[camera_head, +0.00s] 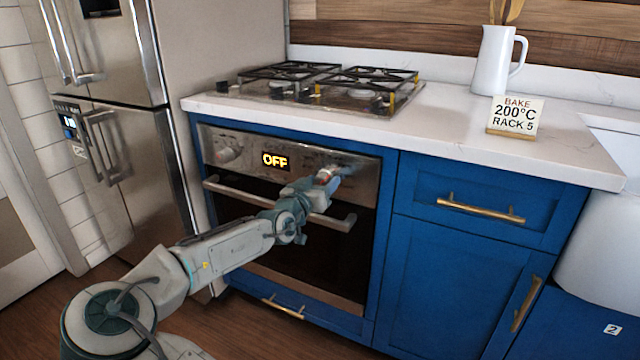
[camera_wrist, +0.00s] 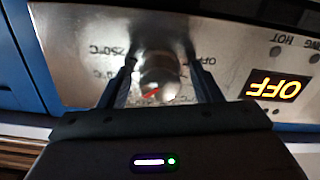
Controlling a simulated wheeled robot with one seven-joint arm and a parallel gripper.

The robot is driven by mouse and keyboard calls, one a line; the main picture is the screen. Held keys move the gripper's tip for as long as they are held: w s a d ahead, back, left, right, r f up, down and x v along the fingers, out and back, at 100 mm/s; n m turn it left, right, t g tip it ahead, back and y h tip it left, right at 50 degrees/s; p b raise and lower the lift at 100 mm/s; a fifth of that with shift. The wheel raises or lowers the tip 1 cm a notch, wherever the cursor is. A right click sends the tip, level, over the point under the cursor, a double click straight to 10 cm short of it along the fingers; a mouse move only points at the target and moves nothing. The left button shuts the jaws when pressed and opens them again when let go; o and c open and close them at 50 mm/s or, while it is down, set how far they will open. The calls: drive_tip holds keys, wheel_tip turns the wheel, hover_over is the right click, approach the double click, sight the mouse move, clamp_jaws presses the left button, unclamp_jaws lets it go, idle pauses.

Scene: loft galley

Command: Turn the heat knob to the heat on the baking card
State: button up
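The baking card (camera_head: 514,116) stands on the counter and reads BAKE, 200°C, RACK 5. The oven display (camera_head: 275,160) reads OFF; it shows upside down in the wrist view (camera_wrist: 278,88). The round metal heat knob (camera_wrist: 160,75) has a red mark, with OFF and 250°C among the print around it. My gripper (camera_wrist: 160,72) has one finger on each side of this knob, with what look like narrow gaps, so it appears open around it. In the head view my gripper (camera_head: 326,176) is at the right of the oven panel and largely covers the knob.
A second knob (camera_head: 227,154) sits left of the display. The oven door handle (camera_head: 335,222) runs below the panel, under my arm. The gas hob (camera_head: 325,87) and a white jug (camera_head: 497,62) are on the counter (camera_head: 450,125). A steel fridge (camera_head: 125,160) stands at left.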

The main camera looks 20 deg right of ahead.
drive_tip(key=p+v, duration=0.3)
drive_tip(key=v, duration=1)
drive_tip(key=shift+s+a+p, duration=0.25)
drive_tip(key=shift+a+p, duration=0.05)
